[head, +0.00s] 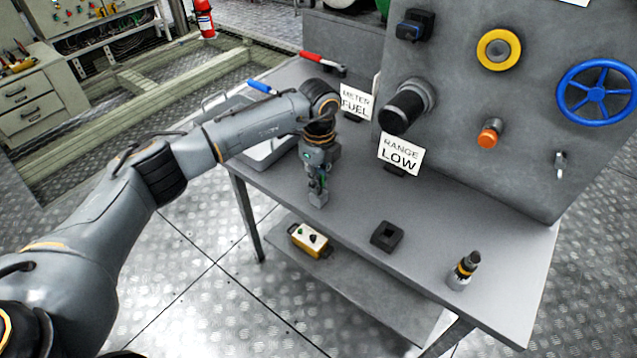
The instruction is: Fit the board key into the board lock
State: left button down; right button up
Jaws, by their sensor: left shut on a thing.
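My left gripper (318,192) points down over the left part of the grey table (455,218), to the left of the black square block. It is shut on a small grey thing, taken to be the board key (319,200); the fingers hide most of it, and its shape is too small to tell. The upright grey panel (495,110) stands at the back right of the table, apart from the gripper. A small metal fitting (561,165) sits low on its right side; I cannot tell whether it is the board lock. My right gripper is not in view.
Signs (400,154) and a black knob (406,106) stick out by the panel. A yellow box (310,240) is on the lower shelf.

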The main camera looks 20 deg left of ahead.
pick_arm(q)
jog(key=shift+r, duration=0.2)
jog(key=shift+r+p, duration=1.1)
jog(key=shift+r, duration=0.5)
jog(key=shift+r, duration=0.15)
jog(key=shift+r+p, duration=1.3)
jog(key=shift+r, duration=0.55)
